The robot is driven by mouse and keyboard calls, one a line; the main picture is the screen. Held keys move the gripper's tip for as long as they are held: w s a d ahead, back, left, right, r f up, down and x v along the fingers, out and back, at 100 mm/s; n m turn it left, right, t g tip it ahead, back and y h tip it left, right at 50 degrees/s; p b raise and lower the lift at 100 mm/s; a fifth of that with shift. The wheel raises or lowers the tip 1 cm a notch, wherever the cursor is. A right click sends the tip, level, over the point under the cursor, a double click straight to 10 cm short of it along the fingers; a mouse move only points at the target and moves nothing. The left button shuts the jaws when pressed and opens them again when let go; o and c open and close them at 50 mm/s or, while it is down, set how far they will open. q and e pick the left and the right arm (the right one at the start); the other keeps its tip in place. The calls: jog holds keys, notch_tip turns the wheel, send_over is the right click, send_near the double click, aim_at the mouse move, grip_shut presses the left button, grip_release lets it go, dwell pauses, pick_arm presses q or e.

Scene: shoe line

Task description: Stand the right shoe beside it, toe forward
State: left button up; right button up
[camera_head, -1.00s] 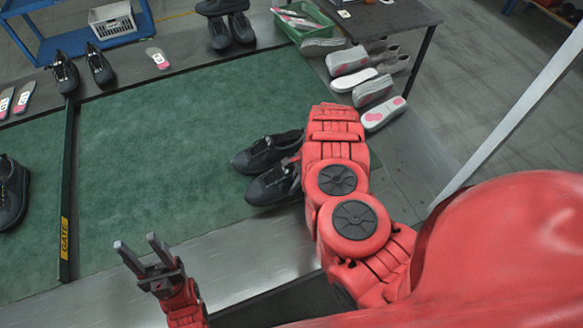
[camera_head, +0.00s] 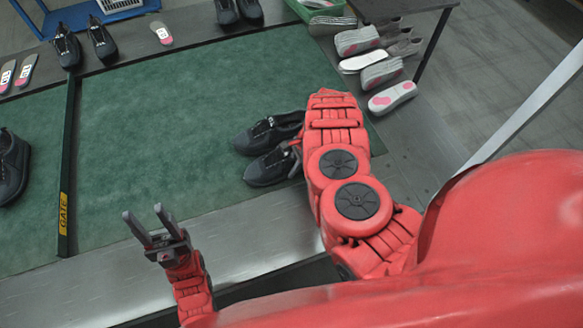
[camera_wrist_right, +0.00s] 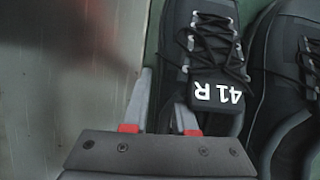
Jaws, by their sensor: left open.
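Two black laced shoes stand side by side on the green mat, toes to the left in the head view. The nearer shoe (camera_head: 270,166) is partly hidden by my right arm; the other shoe (camera_head: 266,132) is just behind it. In the right wrist view the shoe tagged 41 R (camera_wrist_right: 203,50) is beside the other shoe (camera_wrist_right: 292,85). My right gripper (camera_wrist_right: 162,92) is at its heel end, fingers apart, with dark shoe material showing between them. Whether they grip it is unclear. My left gripper (camera_head: 149,222) is open and empty, away from the shoes.
A gate bar (camera_head: 66,190) crosses the green mat (camera_head: 165,110) on the left, with another dark shoe (camera_head: 10,165) beyond it. Black shoes and insoles line the far ledge. Grey and white shoes (camera_head: 380,73) lie at the right. The mat's middle is clear.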

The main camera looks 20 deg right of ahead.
jog(key=shift+o, duration=0.8)
jog(key=shift+d, duration=0.2)
jog(key=shift+r, duration=0.15)
jog(key=shift+w+r, duration=0.1)
jog(key=shift+r, duration=0.05)
jog(key=shift+d+r, duration=0.2)
jog(key=shift+r, duration=0.15)
jog(key=b+v, duration=0.2)
jog(key=v, duration=0.8)
jog(key=shift+d+r, duration=0.2)
jog(key=shift+r, duration=0.1)
